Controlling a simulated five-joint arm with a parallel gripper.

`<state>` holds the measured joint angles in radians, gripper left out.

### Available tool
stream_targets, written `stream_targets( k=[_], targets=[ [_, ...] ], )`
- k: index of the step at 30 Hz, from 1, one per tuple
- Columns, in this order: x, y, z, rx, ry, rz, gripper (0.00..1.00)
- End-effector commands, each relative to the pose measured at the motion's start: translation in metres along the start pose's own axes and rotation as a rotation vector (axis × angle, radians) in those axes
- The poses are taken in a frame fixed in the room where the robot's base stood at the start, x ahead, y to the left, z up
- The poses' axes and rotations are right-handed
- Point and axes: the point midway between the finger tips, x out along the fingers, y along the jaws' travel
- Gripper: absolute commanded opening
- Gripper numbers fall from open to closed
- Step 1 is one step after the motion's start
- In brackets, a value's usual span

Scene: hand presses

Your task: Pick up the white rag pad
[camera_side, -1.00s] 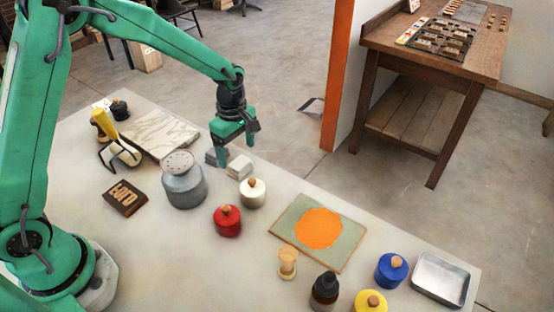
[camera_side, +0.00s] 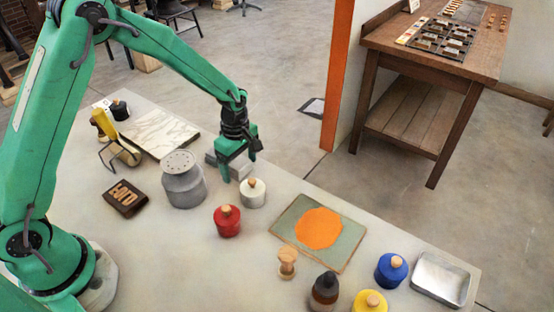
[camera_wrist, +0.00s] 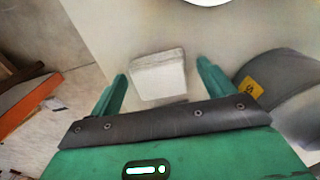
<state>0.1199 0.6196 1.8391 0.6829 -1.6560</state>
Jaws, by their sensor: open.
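The white rag pad (camera_wrist: 158,73) is a small pale block lying flat on the table, between my two green fingers in the wrist view. In the side view the pad (camera_side: 241,171) is mostly hidden behind my gripper. My gripper (camera_side: 238,168) is open and low over the pad, with a finger on either side. In the wrist view my gripper (camera_wrist: 162,70) shows a gap between each finger and the pad.
A grey can (camera_side: 183,182) stands close to the left of my gripper. A white jar (camera_side: 253,194) and a red jar (camera_side: 228,221) stand in front. A green board with an orange disc (camera_side: 340,240) lies to the right.

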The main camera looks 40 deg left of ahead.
Motion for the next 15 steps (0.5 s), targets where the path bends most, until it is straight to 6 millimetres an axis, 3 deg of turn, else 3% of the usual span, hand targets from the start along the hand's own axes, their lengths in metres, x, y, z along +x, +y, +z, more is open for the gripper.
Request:
stream_targets(
  k=[8, 15],
  targets=[
    [-0.0004, 0.0001, 0.0000, 0.000, 0.000, 0.000, 0.82],
    [-0.0005, 0.0001, 0.0000, 0.000, 0.000, 0.000, 0.39]
  ],
)
